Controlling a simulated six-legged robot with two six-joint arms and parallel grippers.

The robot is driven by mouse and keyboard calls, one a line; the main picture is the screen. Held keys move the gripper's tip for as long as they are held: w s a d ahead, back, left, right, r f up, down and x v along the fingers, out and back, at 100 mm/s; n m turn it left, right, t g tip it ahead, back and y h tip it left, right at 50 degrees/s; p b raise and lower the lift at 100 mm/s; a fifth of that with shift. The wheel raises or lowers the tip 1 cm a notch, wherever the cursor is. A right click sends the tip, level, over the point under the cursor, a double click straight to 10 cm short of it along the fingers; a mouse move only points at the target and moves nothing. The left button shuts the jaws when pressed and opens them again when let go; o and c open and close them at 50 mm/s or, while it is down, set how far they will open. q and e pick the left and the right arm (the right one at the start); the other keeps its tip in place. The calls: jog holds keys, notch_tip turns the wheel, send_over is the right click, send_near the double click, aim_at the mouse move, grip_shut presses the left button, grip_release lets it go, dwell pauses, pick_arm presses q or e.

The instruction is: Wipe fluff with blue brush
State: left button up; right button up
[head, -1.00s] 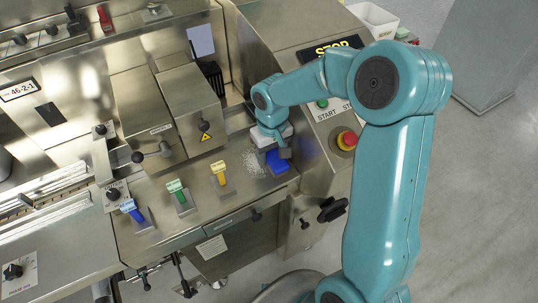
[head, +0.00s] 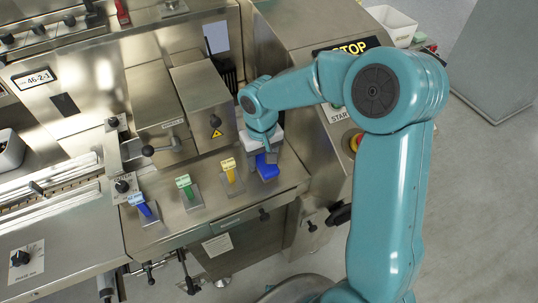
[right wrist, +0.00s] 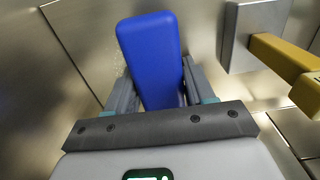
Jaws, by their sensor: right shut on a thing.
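My right gripper (head: 264,154) is shut on the blue brush (head: 267,172), low over the steel worktop at its right end. In the right wrist view the brush (right wrist: 152,60) is a rounded blue block between the two grey fingers (right wrist: 152,92). Whether it touches the surface, I cannot tell. Fine pale specks of fluff (right wrist: 119,58) show faintly just left of the brush in the right wrist view. In the head view I cannot make out the fluff beside the brush and gripper. My left gripper is not in view.
Yellow (head: 230,172), green (head: 187,188) and blue (head: 143,206) tagged handles stand on the worktop left of the brush. Steel boxes (head: 203,103) rise behind.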

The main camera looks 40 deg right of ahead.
jog(key=shift+w+a+f, duration=0.1)
jog(key=shift+w+a, duration=0.1)
jog(key=shift+a, duration=0.9)
jog(key=shift+w+d, duration=0.1)
jog(key=shift+w, duration=0.25)
jog(key=shift+w+d, duration=0.15)
jog(key=shift+w, duration=0.3)
jog(key=shift+s+d, duration=0.25)
jog(key=shift+d, duration=0.65)
jog(key=shift+s+d, duration=0.25)
jog(key=shift+d, duration=0.65)
jog(key=shift+s+d+p, duration=0.15)
jog(key=shift+s+d, duration=0.05)
jog(key=shift+d, duration=0.7)
jog(key=shift+s+d+p, duration=0.15)
jog(key=shift+s+d, duration=0.05)
jog(key=shift+d, duration=0.7)
jog(key=shift+w+d, duration=0.15)
jog(key=shift+w, duration=0.45)
jog(key=shift+w+a, duration=0.2)
jog(key=shift+a, duration=0.3)
jog(key=shift+w+a, duration=0.25)
jog(key=shift+a, duration=0.8)
jog(key=shift+w+a, duration=0.25)
jog(key=shift+a, duration=0.75)
jog(key=shift+w+a, duration=0.25)
jog(key=shift+a, duration=0.8)
jog(key=shift+r, duration=0.2)
